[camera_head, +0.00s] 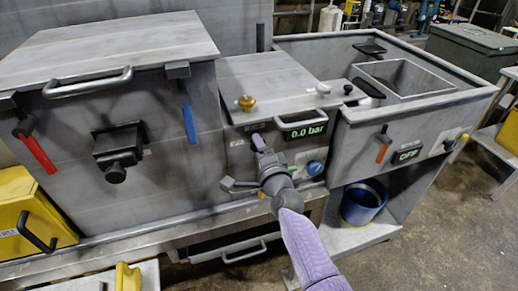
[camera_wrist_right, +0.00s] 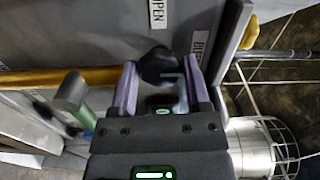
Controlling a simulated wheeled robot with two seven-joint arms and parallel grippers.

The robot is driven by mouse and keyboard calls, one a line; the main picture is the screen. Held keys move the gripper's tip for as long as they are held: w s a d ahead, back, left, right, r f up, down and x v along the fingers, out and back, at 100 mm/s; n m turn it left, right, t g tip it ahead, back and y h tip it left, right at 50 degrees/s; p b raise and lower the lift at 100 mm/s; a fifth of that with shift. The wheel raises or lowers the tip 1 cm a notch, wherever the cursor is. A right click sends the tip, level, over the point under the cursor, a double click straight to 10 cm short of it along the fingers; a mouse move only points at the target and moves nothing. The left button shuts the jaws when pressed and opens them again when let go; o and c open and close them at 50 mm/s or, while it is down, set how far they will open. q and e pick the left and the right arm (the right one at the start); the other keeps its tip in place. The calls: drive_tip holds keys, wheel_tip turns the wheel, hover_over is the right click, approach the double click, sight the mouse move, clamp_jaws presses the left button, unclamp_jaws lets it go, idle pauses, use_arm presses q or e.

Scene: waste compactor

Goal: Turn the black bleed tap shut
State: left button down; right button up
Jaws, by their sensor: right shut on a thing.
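The black bleed tap (camera_wrist_right: 160,66) shows in the right wrist view as a dark knob between the two purple fingers of my right gripper (camera_wrist_right: 161,75). The gripper is shut on it. Part of a label, "BLE…", shows beside the right finger, and an "OPEN" label is above the tap. In the head view my right gripper (camera_head: 257,141) reaches the front panel of the middle unit, just left of the green "0.0 bar" display (camera_head: 303,128). It hides the tap there, so the tap's angle is hard to tell. My left gripper is not in view.
A brass knob (camera_head: 246,103) stands on top of the middle unit. Red (camera_head: 38,152) and blue (camera_head: 189,124) levers are on the left unit. A sink (camera_head: 400,76) is at right.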

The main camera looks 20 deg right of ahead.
drive_tip(key=shift+f, duration=0.1)
drive_tip(key=o, duration=1.3)
drive_tip(key=s+p, duration=0.2)
drive_tip(key=s, duration=0.8)
drive_tip(key=shift+d, duration=0.2)
